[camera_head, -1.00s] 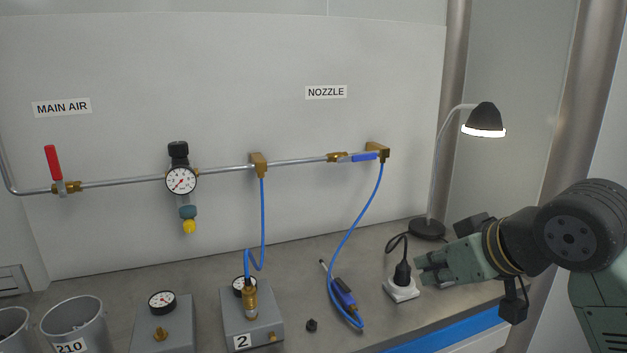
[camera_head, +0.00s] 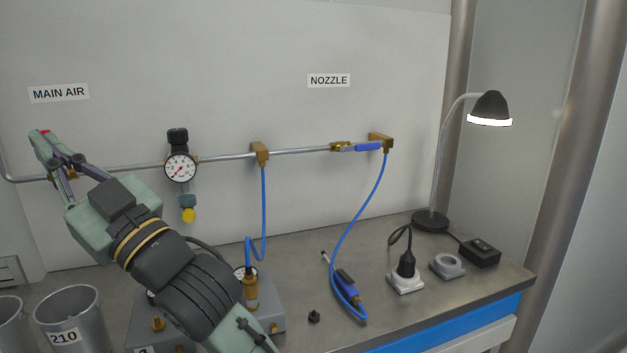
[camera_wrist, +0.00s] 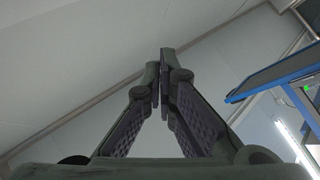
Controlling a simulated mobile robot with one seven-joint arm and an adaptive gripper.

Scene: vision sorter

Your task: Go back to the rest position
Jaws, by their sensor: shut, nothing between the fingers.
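My gripper (camera_head: 46,142) is at the left in the head view, raised in front of the pipe near the MAIN AIR label (camera_head: 58,93). Its fingers hide most of the valve there; only a bit of the red handle (camera_head: 45,131) and some brass (camera_head: 72,174) show. I cannot tell whether the fingers touch the handle. In the wrist view the fingertips (camera_wrist: 166,54) come together with nothing between them, against a pale plain surface. My arm reaches up from the bottom of the head view, over the bench's left part.
A gauge regulator (camera_head: 180,168) hangs on the pipe just right of my gripper. A metal cup (camera_head: 70,312) and a grey box (camera_head: 272,318) stand below. Blue hoses (camera_head: 344,226) hang down. A lamp (camera_head: 490,108), socket (camera_head: 405,283) and black box (camera_head: 480,252) stand right.

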